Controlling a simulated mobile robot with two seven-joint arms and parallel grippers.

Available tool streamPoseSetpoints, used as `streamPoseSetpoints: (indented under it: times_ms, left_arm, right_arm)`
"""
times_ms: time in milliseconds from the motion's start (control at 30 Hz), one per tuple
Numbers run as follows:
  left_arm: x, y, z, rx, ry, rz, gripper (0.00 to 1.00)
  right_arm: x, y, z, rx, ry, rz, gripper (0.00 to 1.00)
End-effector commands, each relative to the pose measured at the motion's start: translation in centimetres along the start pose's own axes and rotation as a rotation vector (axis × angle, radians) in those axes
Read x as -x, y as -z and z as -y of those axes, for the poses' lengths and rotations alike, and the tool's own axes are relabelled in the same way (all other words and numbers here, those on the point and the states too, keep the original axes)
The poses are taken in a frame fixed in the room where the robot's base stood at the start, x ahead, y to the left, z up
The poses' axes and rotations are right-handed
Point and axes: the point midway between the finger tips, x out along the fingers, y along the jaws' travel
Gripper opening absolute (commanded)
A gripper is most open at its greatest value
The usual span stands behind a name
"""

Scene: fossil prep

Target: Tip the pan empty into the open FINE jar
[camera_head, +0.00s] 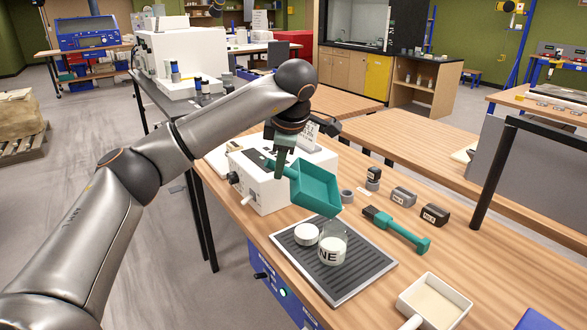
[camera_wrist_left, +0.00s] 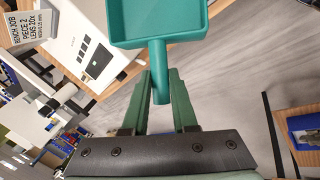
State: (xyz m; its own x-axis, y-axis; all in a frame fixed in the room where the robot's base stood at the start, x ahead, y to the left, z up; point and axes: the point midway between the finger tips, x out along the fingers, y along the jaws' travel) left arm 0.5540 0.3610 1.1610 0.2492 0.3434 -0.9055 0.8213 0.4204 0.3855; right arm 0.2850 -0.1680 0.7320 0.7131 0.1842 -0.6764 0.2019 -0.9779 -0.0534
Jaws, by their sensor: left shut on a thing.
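The teal pan (camera_head: 316,190) is held in the air by its handle in my left gripper (camera_head: 281,163), tilted, above the far side of the ribbed mat. Its teal inner floor shows in the head view, and I make out no material on it. In the left wrist view, the fingers (camera_wrist_left: 158,95) close on the handle below the pan (camera_wrist_left: 165,22). The FINE jar (camera_head: 332,248), clear glass with whitish content, stands open and upright on the mat; only "NE" of its label is readable. The pan is apart from the jar, above and behind it. My right gripper is out of view.
A white box-shaped machine (camera_head: 262,190) stands behind. A teal-handled tool (camera_head: 397,230), dark blocks (camera_head: 435,214) and a white pan with beige content (camera_head: 433,302) are to the right.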

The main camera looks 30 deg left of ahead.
Motion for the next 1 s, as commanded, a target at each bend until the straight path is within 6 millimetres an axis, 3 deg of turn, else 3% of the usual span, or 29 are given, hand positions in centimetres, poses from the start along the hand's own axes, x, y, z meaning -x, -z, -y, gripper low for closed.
streamPoseSetpoints:
  times_ms: [33, 400, 600, 1000]
  left_arm:
    - [-1.3, 0.6, 0.3, 0.022, 0.013, 0.043, 0.0]
    - [-5.6, 2.7, 1.3, 0.16, 0.119, 0.42, 0.0]
    - [-6.3, 3.0, 1.5, 0.202, 0.152, 0.545, 0.0]
    - [-6.2, 3.1, 1.4, 0.209, 0.159, 0.569, 0.0]
  right_arm:
    - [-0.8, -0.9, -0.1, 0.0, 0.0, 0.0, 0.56]
    - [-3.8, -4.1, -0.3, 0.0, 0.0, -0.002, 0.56]
    - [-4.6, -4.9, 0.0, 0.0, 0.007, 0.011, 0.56]
    - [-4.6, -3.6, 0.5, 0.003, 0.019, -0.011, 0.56]
